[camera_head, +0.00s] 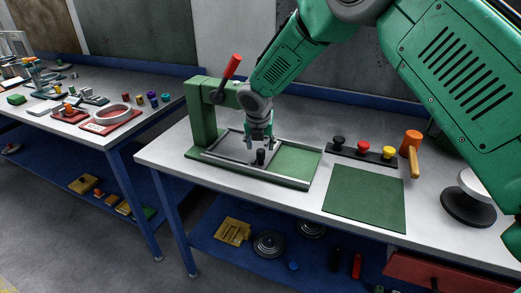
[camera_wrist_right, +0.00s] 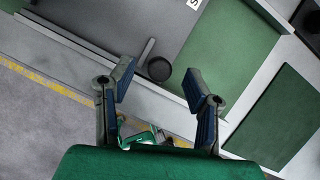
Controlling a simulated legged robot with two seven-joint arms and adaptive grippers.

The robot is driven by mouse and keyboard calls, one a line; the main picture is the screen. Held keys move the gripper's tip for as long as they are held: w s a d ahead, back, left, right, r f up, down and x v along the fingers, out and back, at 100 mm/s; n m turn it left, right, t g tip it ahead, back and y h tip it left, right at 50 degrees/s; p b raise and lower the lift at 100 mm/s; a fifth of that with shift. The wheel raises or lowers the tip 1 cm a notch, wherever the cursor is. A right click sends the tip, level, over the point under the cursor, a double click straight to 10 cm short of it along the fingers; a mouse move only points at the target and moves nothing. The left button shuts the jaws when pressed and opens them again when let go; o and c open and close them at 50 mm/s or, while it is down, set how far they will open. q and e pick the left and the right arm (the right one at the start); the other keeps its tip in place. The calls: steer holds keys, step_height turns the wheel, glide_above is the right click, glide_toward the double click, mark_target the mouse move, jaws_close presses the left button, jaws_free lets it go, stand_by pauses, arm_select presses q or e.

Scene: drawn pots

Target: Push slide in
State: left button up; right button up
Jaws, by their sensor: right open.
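The slide (camera_head: 232,146) is a grey plate in the rails of a green press base (camera_head: 299,162). A black knob (camera_head: 261,157) stands at its front edge. In the right wrist view the slide (camera_wrist_right: 205,48) shows as a grey surface with the knob (camera_wrist_right: 159,68) near its corner. My right gripper (camera_head: 260,141) is over the slide, just above and behind the knob in the head view. In the right wrist view its two fingers (camera_wrist_right: 161,88) are apart, with nothing between the pads. Whether a finger touches the knob I cannot tell. My left gripper is not in view.
A green press column (camera_head: 203,113) with a red-handled lever (camera_head: 232,66) stands at the left. A row of black, red and yellow buttons (camera_head: 362,148), an orange mallet (camera_head: 412,147) and a green mat (camera_head: 364,197) lie to the right.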

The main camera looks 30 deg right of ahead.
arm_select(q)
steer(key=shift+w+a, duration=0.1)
arm_select(e)
steer(key=v, duration=0.8)
steer(key=shift+a+r, duration=0.25)
steer(key=shift+a, duration=0.1)
